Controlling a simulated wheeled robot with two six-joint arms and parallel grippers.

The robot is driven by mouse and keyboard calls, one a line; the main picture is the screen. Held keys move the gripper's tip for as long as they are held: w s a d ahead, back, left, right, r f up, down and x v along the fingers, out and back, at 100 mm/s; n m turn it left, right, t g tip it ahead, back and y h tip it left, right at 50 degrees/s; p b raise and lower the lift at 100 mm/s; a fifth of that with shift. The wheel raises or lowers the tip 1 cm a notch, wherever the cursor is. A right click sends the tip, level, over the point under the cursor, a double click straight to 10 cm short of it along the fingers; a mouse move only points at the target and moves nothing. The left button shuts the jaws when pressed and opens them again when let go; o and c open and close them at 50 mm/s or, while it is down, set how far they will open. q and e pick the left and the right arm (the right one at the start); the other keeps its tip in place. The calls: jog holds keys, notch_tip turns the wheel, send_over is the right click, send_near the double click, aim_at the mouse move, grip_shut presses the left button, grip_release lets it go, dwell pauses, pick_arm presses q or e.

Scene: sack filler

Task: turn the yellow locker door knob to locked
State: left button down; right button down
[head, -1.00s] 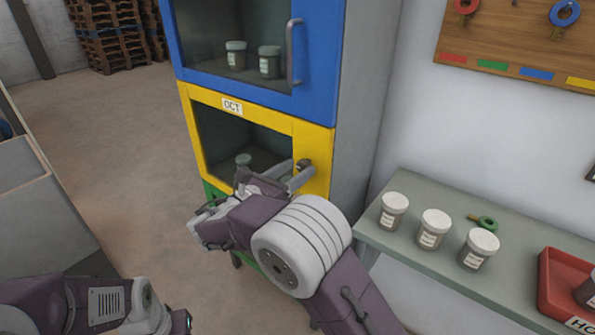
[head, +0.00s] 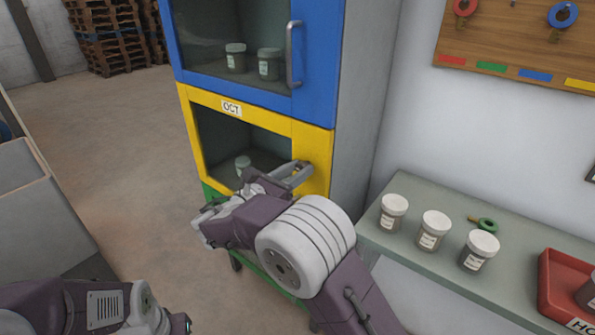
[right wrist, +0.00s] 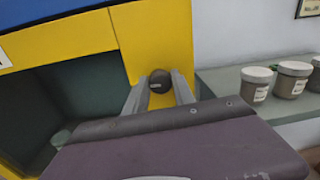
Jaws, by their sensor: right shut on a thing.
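The yellow locker door (head: 312,152) is closed, with a dark window and an OCT label, in the middle of the locker stack. Its dark round knob (right wrist: 159,81) shows in the right wrist view with a short pale mark that looks near horizontal. My right gripper (right wrist: 158,84) has one finger on each side of the knob and is shut on it. In the head view my right gripper (head: 301,169) reaches the door's right edge and mostly hides the knob. My left arm shows at the lower left, but its gripper fingers do not show.
A blue locker door (head: 318,60) with a vertical handle is above. A green locker (head: 283,277) is below, partly behind my right arm. A grey shelf (head: 395,248) at the right holds several jars, a green key tag (head: 487,224) and a red tray (head: 548,285).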

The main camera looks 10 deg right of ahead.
jog(key=shift+s+d+f+m+y+b, duration=0.1)
jog(key=shift+m+y+b, duration=0.15)
jog(key=shift+m+b, duration=3.3)
jog(key=shift+s+d+m+y+b, duration=0.1)
jog(key=shift+m+y+b, duration=0.15)
jog(key=shift+m+b, duration=3.3)
jog(key=shift+m+p, duration=1.05)
jog(key=shift+m, duration=0.15)
jog(key=shift+a, duration=0.1)
jog(key=c, duration=1.1)
grip_release()
jog(key=shift+o, duration=0.2)
